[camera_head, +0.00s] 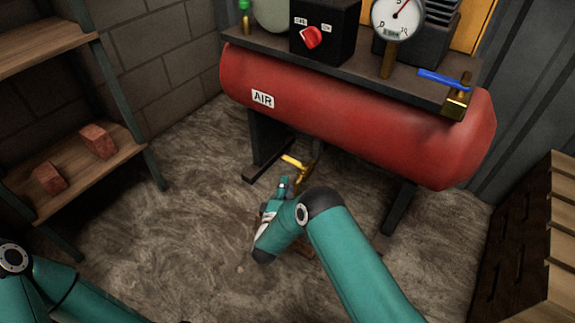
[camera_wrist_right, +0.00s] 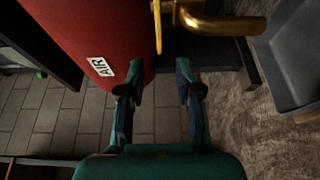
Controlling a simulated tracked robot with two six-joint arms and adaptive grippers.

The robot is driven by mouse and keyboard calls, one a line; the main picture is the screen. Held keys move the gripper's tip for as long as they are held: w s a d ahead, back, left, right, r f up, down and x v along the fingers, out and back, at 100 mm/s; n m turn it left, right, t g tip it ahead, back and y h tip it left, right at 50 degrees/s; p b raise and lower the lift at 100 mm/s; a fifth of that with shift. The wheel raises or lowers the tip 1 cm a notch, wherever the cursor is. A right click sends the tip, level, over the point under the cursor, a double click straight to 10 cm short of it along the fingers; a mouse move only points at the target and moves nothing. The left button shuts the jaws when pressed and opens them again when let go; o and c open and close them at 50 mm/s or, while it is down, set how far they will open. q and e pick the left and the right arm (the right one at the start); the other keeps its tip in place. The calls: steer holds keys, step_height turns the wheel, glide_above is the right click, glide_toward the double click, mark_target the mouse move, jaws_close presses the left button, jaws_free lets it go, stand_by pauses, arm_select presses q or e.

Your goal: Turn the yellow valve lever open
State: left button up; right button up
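The yellow valve lever (camera_head: 293,160) sticks out low beneath the red air tank, at a brass valve. In the right wrist view the lever (camera_wrist_right: 157,28) is a thin yellow bar at the top, beside the brass pipe (camera_wrist_right: 225,24). My right gripper (camera_head: 284,184) is just below the lever in the head view. In the right wrist view my right gripper (camera_wrist_right: 160,72) has its two fingers spread with nothing between them. The lever lies ahead of the fingertips, apparently apart from them. My left arm shows at the lower left; its gripper is out of view.
The red tank (camera_head: 350,110) stands on dark feet, with a blue-handled valve (camera_head: 443,80), a gauge (camera_head: 397,18) and a red switch (camera_head: 311,37) above. A shelf (camera_head: 75,165) with bricks is left, a wooden crate (camera_head: 530,245) right. A grey tray (camera_wrist_right: 295,60) shows in the wrist view.

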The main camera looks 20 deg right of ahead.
mark_target(291, 160)
steer(key=shift+b+x, duration=2.15)
steer(key=shift+x, duration=3.45)
steer(key=shift+c, duration=0.3)
jaws_close()
